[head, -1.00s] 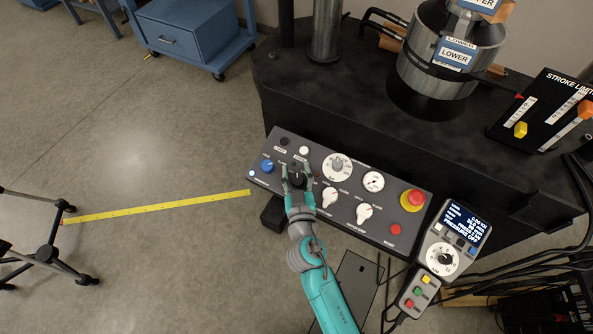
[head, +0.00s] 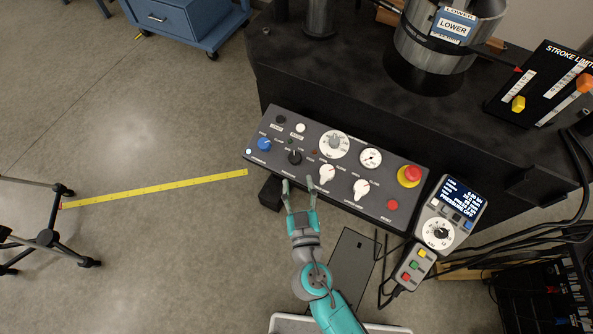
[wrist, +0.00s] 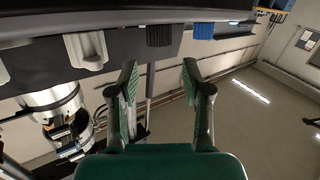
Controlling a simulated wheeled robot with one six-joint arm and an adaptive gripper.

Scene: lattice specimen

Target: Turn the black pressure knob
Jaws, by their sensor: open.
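The black pressure knob (head: 295,157) sits on the sloped control panel (head: 325,197), between the blue knob and the white knobs. In the wrist view a black knob (wrist: 159,36) juts from the panel edge at the top, beyond the fingertips. My gripper (head: 297,184) is open and empty in front of the panel's lower edge. It is apart from the black knob, with the fingers pointing toward the panel. In the wrist view the two green-padded fingers (wrist: 160,75) are spread with nothing between them. The knob's pointer direction is too small to tell.
A blue knob (head: 264,144) and white knobs (head: 327,173) (head: 361,189) flank the black knob. A red emergency button (head: 411,174) is at the panel's right. A handheld pendant (head: 440,232) with cables hangs further right.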

